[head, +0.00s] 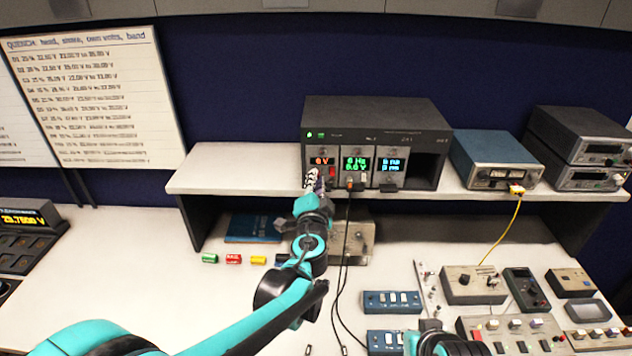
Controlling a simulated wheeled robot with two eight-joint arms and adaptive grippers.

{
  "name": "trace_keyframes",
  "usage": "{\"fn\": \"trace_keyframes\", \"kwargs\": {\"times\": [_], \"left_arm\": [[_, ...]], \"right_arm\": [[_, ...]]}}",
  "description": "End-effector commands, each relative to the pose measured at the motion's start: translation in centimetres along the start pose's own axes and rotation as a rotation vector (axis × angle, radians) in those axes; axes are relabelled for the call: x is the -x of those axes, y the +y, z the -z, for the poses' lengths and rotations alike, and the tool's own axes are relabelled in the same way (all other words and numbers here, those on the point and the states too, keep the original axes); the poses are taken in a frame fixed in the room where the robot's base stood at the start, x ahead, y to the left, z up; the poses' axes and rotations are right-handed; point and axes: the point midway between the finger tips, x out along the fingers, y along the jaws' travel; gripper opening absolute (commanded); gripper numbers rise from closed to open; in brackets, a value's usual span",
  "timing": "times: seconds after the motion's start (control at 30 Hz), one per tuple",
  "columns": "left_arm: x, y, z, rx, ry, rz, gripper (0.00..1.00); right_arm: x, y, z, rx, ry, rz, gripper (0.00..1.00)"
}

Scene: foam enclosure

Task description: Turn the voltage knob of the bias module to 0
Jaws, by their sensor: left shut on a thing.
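The dark instrument crate (425,118) stands on the white shelf. Its leftmost module, the bias module (321,152), has an orange display that appears to read 0 V. The voltage knob is hidden behind my left gripper (313,180). That gripper reaches up from below to the lower front of this module and is shut, apparently on the knob. A small red part (333,172) shows just right of the fingertips. Part of my right arm shows at the bottom edge, but its fingertips cannot be made out.
Two neighbouring modules with green (357,163) and cyan (392,165) displays sit to the right. Black cables hang from a plug (355,186) close beside my left gripper. A blue instrument (497,158) stands right on the shelf (240,168). Boxes and panels crowd the lower right bench.

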Motion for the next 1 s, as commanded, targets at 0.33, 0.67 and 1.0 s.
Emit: {"fn": "trace_keyframes", "kwargs": {"times": [0.33,0.67,1.0], "left_arm": [[0.1,0.1,-0.1,0.008,-0.001,-0.001,0.0],[0.1,0.1,-0.1,0.006,0.0,0.0,0.23],[3.6,0.1,0.0,0.005,0.002,-0.002,0.23]], "right_arm": [[0.0,0.0,0.0,0.0,0.0,0.0,0.0],[0.0,0.0,0.0,0.0,0.0,0.0,0.0],[0.0,0.0,0.0,0.0,0.0,0.0,0.0]]}}
